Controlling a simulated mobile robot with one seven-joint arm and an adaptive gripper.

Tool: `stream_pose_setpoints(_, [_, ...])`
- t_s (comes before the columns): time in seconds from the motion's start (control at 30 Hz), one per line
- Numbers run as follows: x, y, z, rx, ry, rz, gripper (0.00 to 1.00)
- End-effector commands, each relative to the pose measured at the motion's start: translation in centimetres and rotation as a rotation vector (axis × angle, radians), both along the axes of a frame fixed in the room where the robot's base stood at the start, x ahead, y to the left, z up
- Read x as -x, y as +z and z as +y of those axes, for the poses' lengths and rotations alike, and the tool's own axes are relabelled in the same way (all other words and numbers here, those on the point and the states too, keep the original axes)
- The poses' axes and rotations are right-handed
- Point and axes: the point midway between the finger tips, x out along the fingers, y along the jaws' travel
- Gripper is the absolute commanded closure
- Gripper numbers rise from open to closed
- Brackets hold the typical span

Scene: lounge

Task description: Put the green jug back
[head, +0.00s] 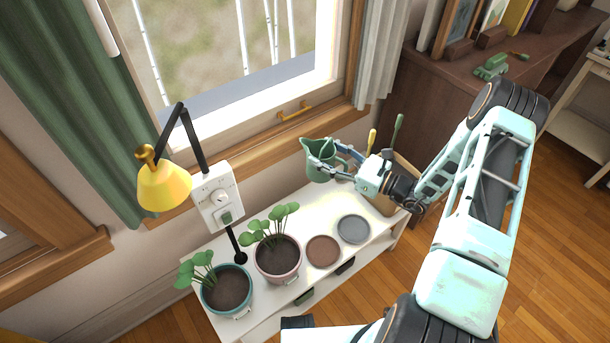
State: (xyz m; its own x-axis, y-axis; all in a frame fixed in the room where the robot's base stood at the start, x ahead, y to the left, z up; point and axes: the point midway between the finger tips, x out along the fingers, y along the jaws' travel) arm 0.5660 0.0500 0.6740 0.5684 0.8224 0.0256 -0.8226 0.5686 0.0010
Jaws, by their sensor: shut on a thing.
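The green jug (318,162) is at the back right of the white bench, below the window sill. It looks upright, with its spout to the left. My gripper (338,165) comes in from the right and is shut on the jug, at its right side. The fingers cover part of the jug's side. I cannot tell whether the jug's base touches the bench or is held above it.
On the white bench (312,201) stand two potted plants (277,262) (227,292), a brown saucer (322,251) and a grey saucer (353,229). A box with tools (383,205) is behind my wrist. A yellow lamp (165,187) hangs at the left.

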Motion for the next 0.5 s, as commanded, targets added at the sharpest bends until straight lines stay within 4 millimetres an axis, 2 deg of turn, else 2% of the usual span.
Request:
stream_pose_setpoints(0.1, [-0.3, -2.9, 1.8, -0.001, 0.007, 0.005, 1.0])
stream_pose_setpoints(0.3, [-0.1, -7.2, 4.2, 0.009, 0.013, 0.01, 1.0])
stream_pose_setpoints(0.5, [0.2, -9.6, 5.4, 0.018, 0.016, 0.013, 1.0])
